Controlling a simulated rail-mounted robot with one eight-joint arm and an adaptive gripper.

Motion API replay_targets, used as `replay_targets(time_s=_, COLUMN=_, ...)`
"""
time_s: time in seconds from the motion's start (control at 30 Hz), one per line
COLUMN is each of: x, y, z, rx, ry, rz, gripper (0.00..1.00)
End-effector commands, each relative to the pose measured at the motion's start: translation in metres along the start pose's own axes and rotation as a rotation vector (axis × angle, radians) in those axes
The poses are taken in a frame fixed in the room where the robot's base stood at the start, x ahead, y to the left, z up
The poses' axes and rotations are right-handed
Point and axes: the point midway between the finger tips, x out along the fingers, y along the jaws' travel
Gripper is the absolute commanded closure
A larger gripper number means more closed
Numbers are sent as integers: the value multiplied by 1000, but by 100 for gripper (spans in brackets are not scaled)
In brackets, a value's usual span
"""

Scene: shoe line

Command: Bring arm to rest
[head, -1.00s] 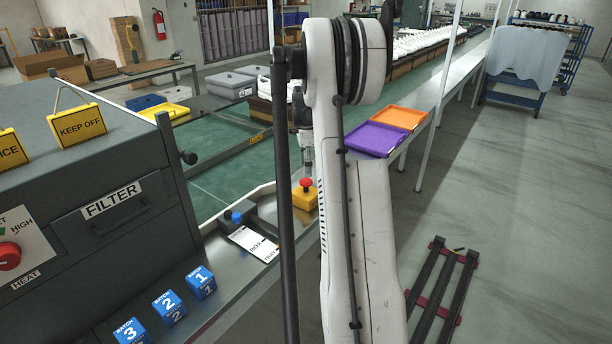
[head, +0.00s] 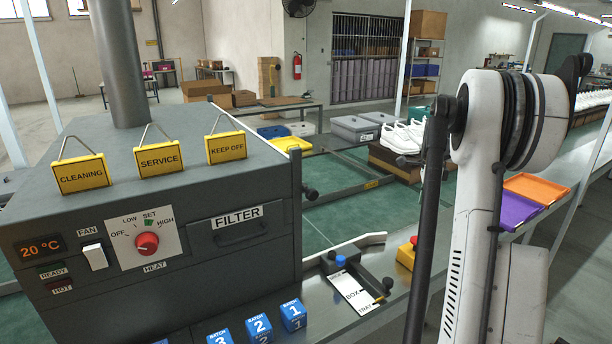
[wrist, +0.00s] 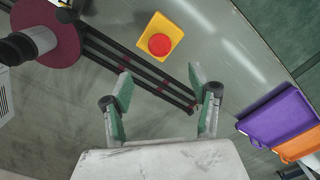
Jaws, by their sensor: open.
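My gripper (wrist: 160,98) shows in the wrist view with its two green-padded fingers spread apart and nothing between them. It hangs above the area by the yellow box with a red button (wrist: 160,38). In the head view my white arm stands raised at the right, and the gripper itself is hidden from that view. The yellow button box also shows in the head view (head: 405,256), partly covered by my arm.
A grey machine (head: 150,215) with yellow signs and a red heat knob fills the left. Blue batch cubes (head: 293,315) stand along its front. Purple (head: 513,210) and orange (head: 538,186) trays lie right of my arm. White shoes (head: 403,136) stand behind.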

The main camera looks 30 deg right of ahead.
Motion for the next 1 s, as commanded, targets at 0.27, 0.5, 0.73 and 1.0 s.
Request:
replay_targets(time_s=0.27, x=-9, y=7, z=15, rx=-50, ry=1, rz=-12, gripper=44)
replay_targets(time_s=0.5, x=-51, y=54, z=91, rx=-332, ry=7, rz=-85, gripper=44)
replay_targets(time_s=0.73, x=-87, y=119, z=162, rx=-654, ry=23, rz=-170, gripper=44)
replay_targets(time_s=1.0, x=-113, y=209, z=225, rx=-1025, ry=51, rz=-274, gripper=44)
